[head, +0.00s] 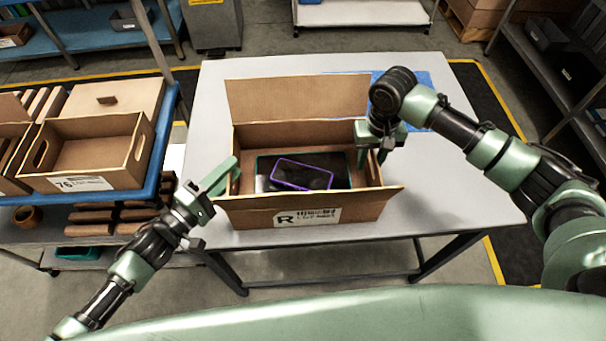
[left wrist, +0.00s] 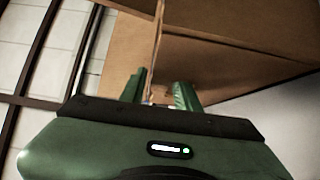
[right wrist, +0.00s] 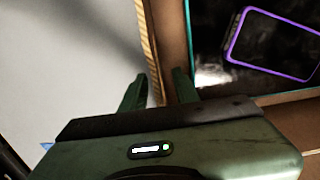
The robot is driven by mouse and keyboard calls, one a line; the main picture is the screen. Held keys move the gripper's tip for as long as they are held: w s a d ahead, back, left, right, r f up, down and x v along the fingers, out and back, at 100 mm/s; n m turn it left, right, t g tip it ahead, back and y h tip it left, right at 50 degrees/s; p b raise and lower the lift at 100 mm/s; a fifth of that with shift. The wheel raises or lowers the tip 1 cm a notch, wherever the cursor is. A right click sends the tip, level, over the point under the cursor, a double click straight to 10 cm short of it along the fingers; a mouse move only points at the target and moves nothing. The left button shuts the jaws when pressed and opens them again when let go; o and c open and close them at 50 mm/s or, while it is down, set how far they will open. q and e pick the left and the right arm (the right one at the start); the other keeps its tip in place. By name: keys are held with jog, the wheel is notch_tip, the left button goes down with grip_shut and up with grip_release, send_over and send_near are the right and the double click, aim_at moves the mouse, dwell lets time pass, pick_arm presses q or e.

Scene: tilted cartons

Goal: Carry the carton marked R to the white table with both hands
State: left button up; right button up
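The carton marked R (head: 330,213) sits open on a pale grey-white table (head: 450,170), its flaps spread. Inside lie a purple-framed dark flat item (head: 302,175) and a larger teal-edged dark one (head: 340,165); the purple one also shows in the right wrist view (right wrist: 275,45). My left gripper (head: 217,182) is at the carton's left wall. In the left wrist view its fingers (left wrist: 160,92) stand apart, with the wall edge between them. My right gripper (head: 375,152) is at the right wall. Its fingers (right wrist: 158,90) are also apart around the wall, with a gap showing.
A blue-topped shelf (head: 120,195) at the left holds another carton (head: 95,150) marked 76. A blue sheet (head: 420,88) lies on the table behind the carton. A white bench (head: 362,13) stands far back. The table's right side is clear.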

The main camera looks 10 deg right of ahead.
pick_arm(q)
jog(key=shift+w+d, duration=0.3)
jog(key=shift+d, duration=0.05)
pick_arm(e)
jog(key=shift+f, duration=0.45)
pick_arm(q)
grip_shut()
pick_arm(e)
grip_shut()
dwell(0.6)
